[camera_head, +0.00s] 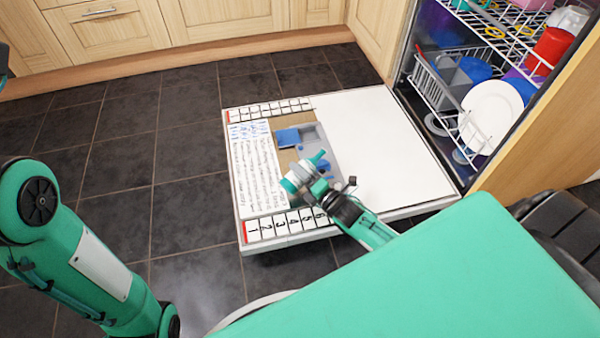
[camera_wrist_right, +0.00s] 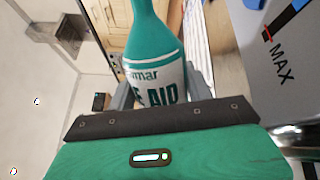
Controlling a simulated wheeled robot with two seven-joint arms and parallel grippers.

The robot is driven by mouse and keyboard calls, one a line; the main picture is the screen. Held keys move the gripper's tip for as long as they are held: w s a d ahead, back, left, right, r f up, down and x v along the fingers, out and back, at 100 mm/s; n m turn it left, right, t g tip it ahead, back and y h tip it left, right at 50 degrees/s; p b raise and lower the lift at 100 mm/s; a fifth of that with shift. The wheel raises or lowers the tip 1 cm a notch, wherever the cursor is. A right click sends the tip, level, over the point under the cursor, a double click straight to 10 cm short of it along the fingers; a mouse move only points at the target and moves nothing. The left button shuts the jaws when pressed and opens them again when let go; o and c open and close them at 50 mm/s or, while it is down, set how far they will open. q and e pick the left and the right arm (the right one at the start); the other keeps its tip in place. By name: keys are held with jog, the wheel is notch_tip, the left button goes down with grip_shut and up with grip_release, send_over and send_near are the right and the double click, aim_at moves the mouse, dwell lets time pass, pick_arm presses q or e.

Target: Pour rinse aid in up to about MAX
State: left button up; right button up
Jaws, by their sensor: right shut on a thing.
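The teal rinse aid bottle (camera_head: 301,173) with a white label is held by my right gripper (camera_head: 318,186) over the open dishwasher door. In the right wrist view the bottle (camera_wrist_right: 152,42) sits between the grey fingers, shut on it, with "AID" readable on the label. The bottle looks tilted, its narrow end near the dispenser (camera_head: 318,140) in the door. The dispenser has a blue lid (camera_head: 287,137) and grey recesses, partly hidden by the bottle and gripper. A MAX mark (camera_wrist_right: 281,62) with a red line shows in the wrist view. No liquid level is clear. My left gripper is not visible.
The white door (camera_head: 375,135) lies flat, with a text card (camera_head: 252,170) and numbered strips. Racks (camera_head: 445,95) with dishes, including a white plate (camera_head: 491,112), stand at the right. Wooden cabinets line the back. Dark tiled floor is clear at the left.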

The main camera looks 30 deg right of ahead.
jog(key=shift+a, duration=0.1)
jog(key=shift+f+m, duration=0.15)
jog(key=shift+m, duration=0.25)
jog(key=shift+f+m, duration=0.15)
jog(key=shift+m, duration=0.15)
dwell(0.4)
jog(key=shift+f+m+p, duration=0.15)
jog(key=shift+m+p, duration=0.15)
jog(key=shift+p, duration=0.05)
jog(key=shift+f, duration=0.1)
jog(key=shift+f+m, duration=0.2)
jog(key=shift+m, duration=0.4)
dwell(0.5)
